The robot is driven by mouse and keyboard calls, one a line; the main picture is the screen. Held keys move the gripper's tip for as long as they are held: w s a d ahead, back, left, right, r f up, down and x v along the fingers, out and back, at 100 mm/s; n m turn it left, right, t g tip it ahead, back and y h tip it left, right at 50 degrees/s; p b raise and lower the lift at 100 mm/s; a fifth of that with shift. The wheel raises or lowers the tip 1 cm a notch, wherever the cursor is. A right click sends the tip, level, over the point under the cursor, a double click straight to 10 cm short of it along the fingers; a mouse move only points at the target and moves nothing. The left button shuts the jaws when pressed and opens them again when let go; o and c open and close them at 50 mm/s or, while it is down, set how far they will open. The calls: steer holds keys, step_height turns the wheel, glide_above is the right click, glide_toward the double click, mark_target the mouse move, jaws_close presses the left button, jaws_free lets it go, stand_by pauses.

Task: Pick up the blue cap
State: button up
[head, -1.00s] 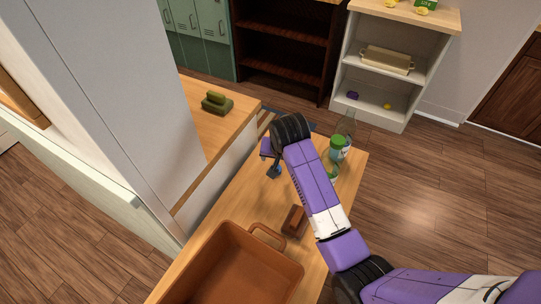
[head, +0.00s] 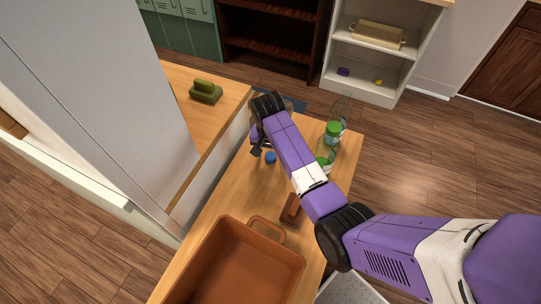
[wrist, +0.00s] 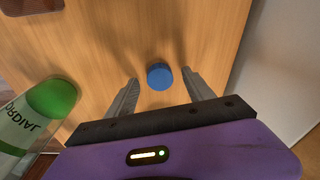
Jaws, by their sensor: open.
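The blue cap (head: 270,157) lies on the wooden bench top (head: 232,196), just below my gripper (head: 259,148) in the head view. In the wrist view the blue cap (wrist: 160,76) is a small round disc. It shows between and slightly beyond the two fingertips of my gripper (wrist: 160,80). The fingers are apart, one on each side of the cap, and hold nothing. I cannot tell how high the fingertips are above the wood.
A bottle with a green lid (wrist: 50,98) stands close left of my gripper in the wrist view. Green-lidded bottles (head: 333,131) stand at the bench's right side. A brown block (head: 291,208) and an orange-brown tray (head: 223,222) are nearer. A wall rises on the left.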

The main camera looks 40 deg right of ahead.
steer(key=shift+f, duration=0.25)
jaws_close()
steer(key=shift+r, duration=0.15)
step_height(320, 180, up, 14)
step_height(320, 180, up, 6)
steer(key=p, duration=0.5)
glide_above(270, 156)
steer(key=shift+s, duration=0.15)
